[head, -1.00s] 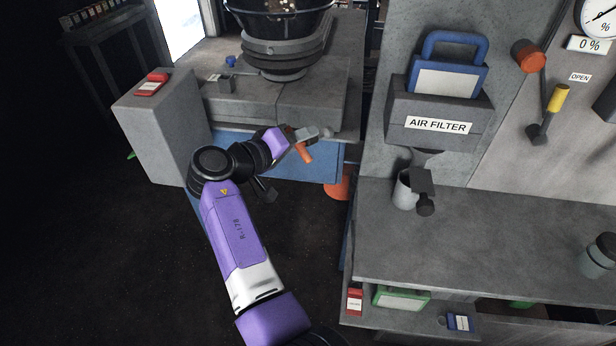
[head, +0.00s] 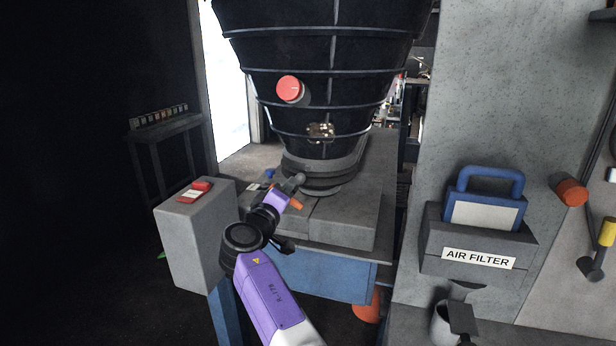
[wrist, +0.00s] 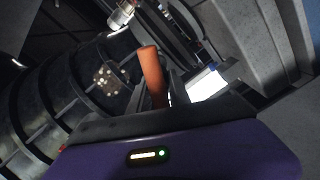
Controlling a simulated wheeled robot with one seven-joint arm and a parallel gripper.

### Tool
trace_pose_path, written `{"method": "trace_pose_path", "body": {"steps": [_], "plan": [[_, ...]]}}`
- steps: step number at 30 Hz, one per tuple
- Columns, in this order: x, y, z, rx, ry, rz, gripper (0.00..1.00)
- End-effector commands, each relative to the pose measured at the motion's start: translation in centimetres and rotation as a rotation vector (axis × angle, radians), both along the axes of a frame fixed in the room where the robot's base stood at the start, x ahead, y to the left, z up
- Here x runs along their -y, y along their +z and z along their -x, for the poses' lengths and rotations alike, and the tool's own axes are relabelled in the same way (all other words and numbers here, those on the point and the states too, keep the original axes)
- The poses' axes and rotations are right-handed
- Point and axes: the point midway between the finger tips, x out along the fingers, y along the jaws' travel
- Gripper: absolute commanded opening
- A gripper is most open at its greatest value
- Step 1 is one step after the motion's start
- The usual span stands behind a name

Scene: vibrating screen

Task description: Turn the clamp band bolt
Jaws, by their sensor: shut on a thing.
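My gripper (head: 286,197) is shut on an orange-handled tool (head: 296,203) with a grey head. The orange handle also stands up in the wrist view (wrist: 152,72). In the head view the tool is in front of the dark ringed clamp band area (head: 325,183) at the bottom of the black hopper (head: 300,105). The grey head overlaps the band's left front in the picture; I cannot tell whether it touches. The bolt itself cannot be made out; the tool and gripper may hide it.
The grey machine deck (head: 345,222) lies below the hopper. A grey box with a red switch (head: 195,190) stands at the left. A small blue knob (head: 269,174) sits on the deck. The air filter holder (head: 478,245) is on the right. Dark floor is free at the left.

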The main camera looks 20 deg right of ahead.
Motion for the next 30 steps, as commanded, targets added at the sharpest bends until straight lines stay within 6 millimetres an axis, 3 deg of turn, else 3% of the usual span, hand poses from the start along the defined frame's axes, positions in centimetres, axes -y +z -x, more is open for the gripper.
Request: {"method": "trace_pose_path", "body": {"steps": [9,30], "plan": [[0.1,-0.1,-0.2,0.002,-0.002,0.000,0.00],[2.1,-0.2,-3.1,0.002,-0.002,0.000,0.00]]}}
